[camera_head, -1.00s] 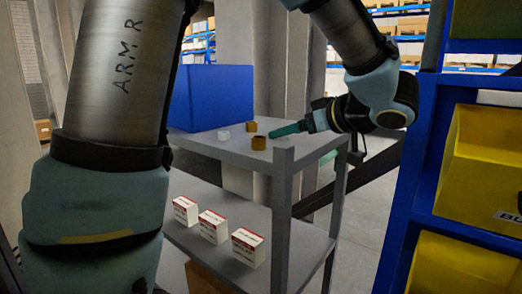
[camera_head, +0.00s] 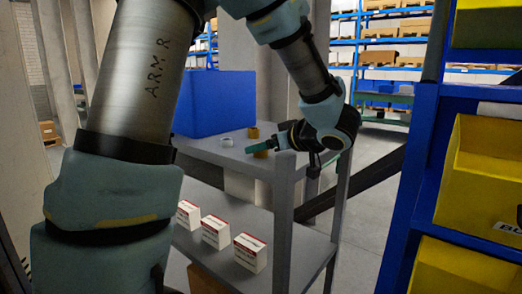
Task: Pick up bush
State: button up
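Two brown-gold ring-shaped bushes stand on the top shelf of a grey cart (camera_head: 215,152). The far bush (camera_head: 253,132) is in clear view. The near bush (camera_head: 261,155) is partly hidden behind the green fingers of my gripper (camera_head: 258,147). A pale, whitish ring (camera_head: 226,142) stands to their left. My gripper comes in from the right, with its fingers pointing left over or against the near bush. The fingers show side-on as one green bar, so I cannot tell their opening, or whether they touch the bush.
A blue box (camera_head: 215,103) stands at the back of the top shelf. Several red-and-white boxes (camera_head: 215,232) sit on the lower shelf. A grey post (camera_head: 283,200) rises at the cart's near corner. A blue rack with yellow bins (camera_head: 485,180) stands on the right.

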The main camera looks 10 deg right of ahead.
grip_shut()
dwell(0.6)
